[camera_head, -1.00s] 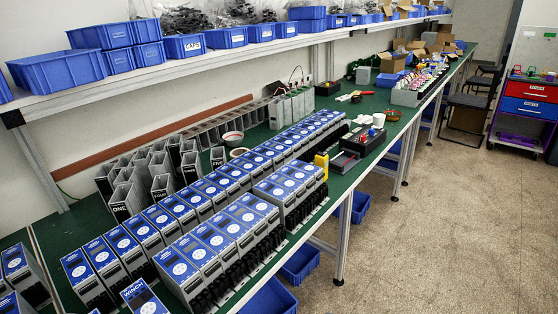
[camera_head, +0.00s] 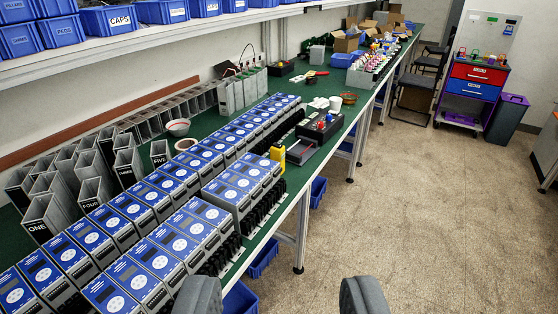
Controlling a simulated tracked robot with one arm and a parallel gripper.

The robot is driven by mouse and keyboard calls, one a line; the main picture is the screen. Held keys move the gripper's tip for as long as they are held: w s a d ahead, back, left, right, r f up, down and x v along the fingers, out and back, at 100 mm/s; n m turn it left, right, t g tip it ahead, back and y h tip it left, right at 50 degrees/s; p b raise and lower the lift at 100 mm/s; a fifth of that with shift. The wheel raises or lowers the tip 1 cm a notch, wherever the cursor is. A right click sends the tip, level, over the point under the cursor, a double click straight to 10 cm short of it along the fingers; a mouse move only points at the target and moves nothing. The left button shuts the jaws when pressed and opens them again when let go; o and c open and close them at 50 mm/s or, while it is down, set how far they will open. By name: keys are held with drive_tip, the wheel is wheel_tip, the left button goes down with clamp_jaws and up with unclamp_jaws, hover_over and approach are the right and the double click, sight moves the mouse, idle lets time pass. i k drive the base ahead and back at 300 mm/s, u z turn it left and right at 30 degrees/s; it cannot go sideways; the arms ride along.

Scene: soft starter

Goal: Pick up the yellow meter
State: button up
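The yellow meter (camera_head: 277,155) is a small upright yellow thing on the green bench, in the middle of the head camera view. It stands at the right end of the rows of blue-topped starter units, left of a grey and black box. My gripper (camera_head: 281,298) shows at the bottom edge as two dark grey fingers set wide apart. It is open with nothing between the fingers. It is well short of the meter, over the floor side of the bench front.
Blue-topped units (camera_head: 163,259) fill the near bench in rows. A grey and black box (camera_head: 318,129) stands right of the meter. A shelf (camera_head: 150,37) with blue bins overhangs the back. The floor (camera_head: 420,220) at right is open; a red and blue cabinet (camera_head: 477,78) stands far right.

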sight(277, 155)
drive_tip(key=z, duration=0.4)
drive_tip(key=i, duration=0.75)
drive_tip(key=z, duration=0.55)
drive_tip(key=i, duration=1.3)
drive_tip(key=u, duration=0.7)
drive_tip(key=i, duration=0.6)
drive_tip(key=u, duration=0.55)
